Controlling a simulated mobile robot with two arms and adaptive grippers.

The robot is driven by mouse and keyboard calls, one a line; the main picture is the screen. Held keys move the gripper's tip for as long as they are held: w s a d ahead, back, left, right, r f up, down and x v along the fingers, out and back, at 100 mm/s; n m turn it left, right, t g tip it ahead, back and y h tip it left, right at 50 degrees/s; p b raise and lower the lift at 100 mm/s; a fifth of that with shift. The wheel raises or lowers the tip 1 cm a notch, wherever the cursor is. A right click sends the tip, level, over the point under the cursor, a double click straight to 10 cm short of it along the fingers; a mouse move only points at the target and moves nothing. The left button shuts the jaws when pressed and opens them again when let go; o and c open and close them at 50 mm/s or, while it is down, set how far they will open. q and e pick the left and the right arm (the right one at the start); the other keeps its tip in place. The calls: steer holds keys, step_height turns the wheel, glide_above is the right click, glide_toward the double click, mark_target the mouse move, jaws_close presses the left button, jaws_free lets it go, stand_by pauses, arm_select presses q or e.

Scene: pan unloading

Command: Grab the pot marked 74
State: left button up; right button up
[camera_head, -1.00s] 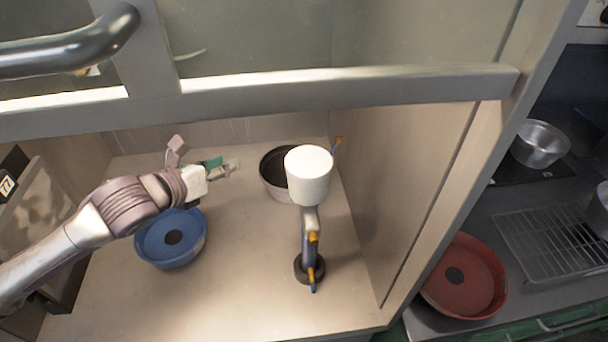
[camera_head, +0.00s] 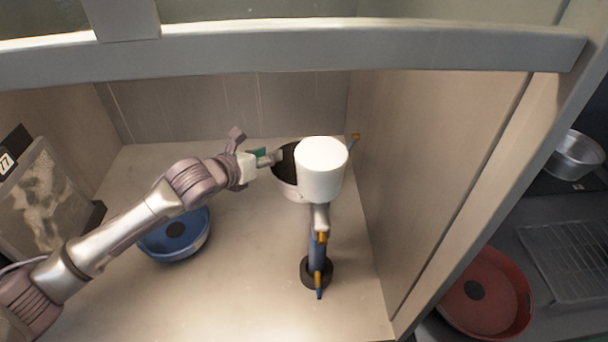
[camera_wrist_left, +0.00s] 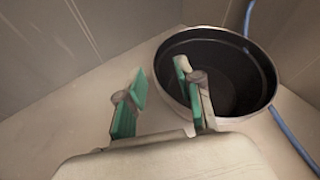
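A round pot with a dark inside and pale outer wall (camera_head: 284,185) stands at the back of the shelf, partly hidden by a white cylinder. I see no number on it. It shows large in the left wrist view (camera_wrist_left: 235,75). My left gripper (camera_head: 255,147) is open at the pot's left side, with nothing between its fingers. In the left wrist view, my left gripper (camera_wrist_left: 160,100) has its right finger overlapping the pot's near left rim and its left finger outside; contact is unclear. My right gripper is not in view.
A white cylinder on a blue and orange stem (camera_head: 320,170) stands in front of the pot. A blue pan (camera_head: 190,243) lies on the shelf (camera_head: 250,270) below my left arm. A side wall closes the right. A red pan (camera_head: 505,290) is beyond it.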

mark_target(284, 172)
arm_select(q)
steer(key=shift+a+f+p+x, duration=0.1)
steer(key=shift+f+p+x, duration=0.05)
steer(key=shift+x, duration=0.7)
steer(key=shift+a+f+p+x, duration=0.1)
steer(key=shift+f+p+x, duration=0.1)
steer(key=shift+x, duration=0.7)
steer(key=shift+a+f+p+x, duration=0.1)
steer(key=shift+p+x, duration=0.05)
steer(key=shift+x, duration=0.7)
jaws_close()
